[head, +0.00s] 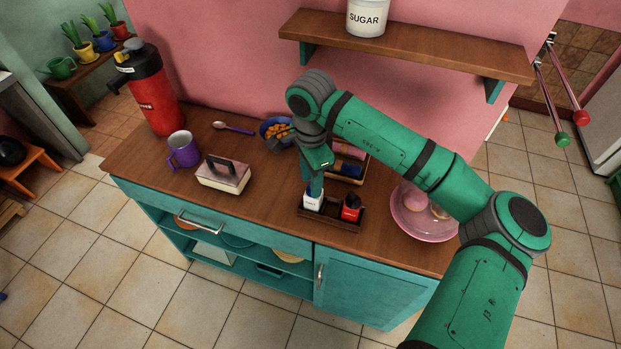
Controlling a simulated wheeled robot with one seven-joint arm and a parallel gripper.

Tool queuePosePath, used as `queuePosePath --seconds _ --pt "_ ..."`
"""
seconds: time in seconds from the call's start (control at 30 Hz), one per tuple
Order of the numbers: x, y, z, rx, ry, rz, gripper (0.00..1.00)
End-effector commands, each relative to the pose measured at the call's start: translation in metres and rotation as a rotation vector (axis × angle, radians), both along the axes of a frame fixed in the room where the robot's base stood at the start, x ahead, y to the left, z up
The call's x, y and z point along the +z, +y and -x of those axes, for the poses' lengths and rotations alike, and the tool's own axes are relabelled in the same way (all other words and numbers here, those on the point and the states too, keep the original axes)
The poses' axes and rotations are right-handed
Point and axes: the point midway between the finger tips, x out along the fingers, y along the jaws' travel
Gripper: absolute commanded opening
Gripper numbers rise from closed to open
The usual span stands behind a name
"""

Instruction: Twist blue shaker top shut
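Two shakers stand in a small dark tray (333,221) near the front edge of the counter. The left one, a white shaker (312,203), has some blue showing at its top, right under my gripper (314,188). The right one is a red and black shaker (351,207). My gripper points down onto the left shaker's top from above. Its fingers are small and partly hidden, so I cannot tell whether they touch or grip the top.
A pink plate (410,226) with round items stands right of the tray, below my arm. A butter dish (223,174), purple mug (184,150) and red dispenser (150,95) stand left. A blue bowl (268,134) is behind. A wooden shelf (420,48) overhangs the counter.

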Motion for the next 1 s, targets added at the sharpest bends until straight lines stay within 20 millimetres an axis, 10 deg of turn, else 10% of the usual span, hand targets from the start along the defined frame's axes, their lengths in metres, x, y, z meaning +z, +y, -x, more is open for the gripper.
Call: queuePosePath --seconds 0.2,0.37,1.0 --pt "-0.0001 0.0008 0.0 0.001 0.0 0.0 0.35" --pt "-0.0001 0.0017 0.0001 0.003 0.0 0.0 0.0" --pt "0.0001 0.0028 -0.0005 -0.065 0.0 0.0 0.0"
